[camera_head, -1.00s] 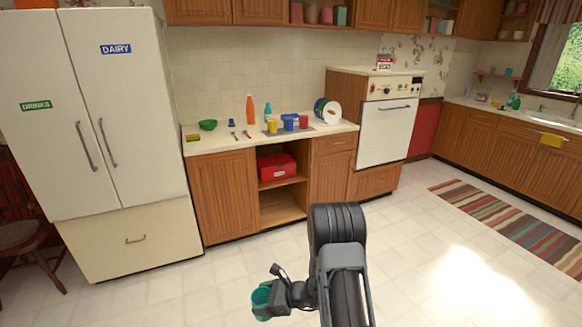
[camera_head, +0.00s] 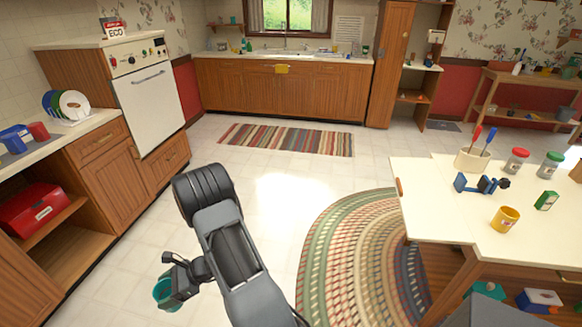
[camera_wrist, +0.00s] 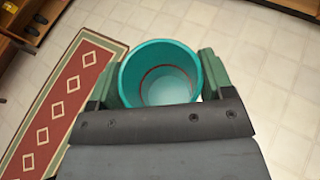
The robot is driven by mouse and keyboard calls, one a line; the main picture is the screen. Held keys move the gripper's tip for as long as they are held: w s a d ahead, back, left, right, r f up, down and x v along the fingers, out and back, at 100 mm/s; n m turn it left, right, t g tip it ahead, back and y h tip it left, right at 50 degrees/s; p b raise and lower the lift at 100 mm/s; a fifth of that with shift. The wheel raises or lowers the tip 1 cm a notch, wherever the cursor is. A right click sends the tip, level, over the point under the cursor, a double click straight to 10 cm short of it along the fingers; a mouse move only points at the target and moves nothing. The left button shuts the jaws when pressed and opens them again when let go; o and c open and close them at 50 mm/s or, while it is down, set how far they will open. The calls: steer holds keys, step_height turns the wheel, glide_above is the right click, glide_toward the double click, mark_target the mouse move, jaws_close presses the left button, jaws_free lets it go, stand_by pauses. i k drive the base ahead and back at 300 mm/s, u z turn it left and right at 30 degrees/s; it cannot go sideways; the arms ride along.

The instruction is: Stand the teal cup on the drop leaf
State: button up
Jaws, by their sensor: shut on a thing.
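The teal cup (camera_head: 163,294) is in my gripper (camera_head: 176,282), low over the tiled floor at the lower left of the head view. In the wrist view the cup (camera_wrist: 160,64) sits between the two fingers, its open mouth facing the camera; it looks empty, with a thin red ring inside. The fingers are closed on its sides. A white-topped table (camera_head: 530,235) stands at the right of the head view, apart from my gripper. I cannot tell for sure which part of it is the drop leaf.
On the table are a yellow cup (camera_head: 505,219), a utensil crock (camera_head: 472,161), jars, a blue object and a green box. A braided rug (camera_head: 340,250) lies before it. A counter (camera_head: 75,135) is at left. The wrist view shows a red patterned runner (camera_wrist: 70,95).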

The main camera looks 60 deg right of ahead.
mark_target(432, 212)
steer(key=z, duration=2.05)
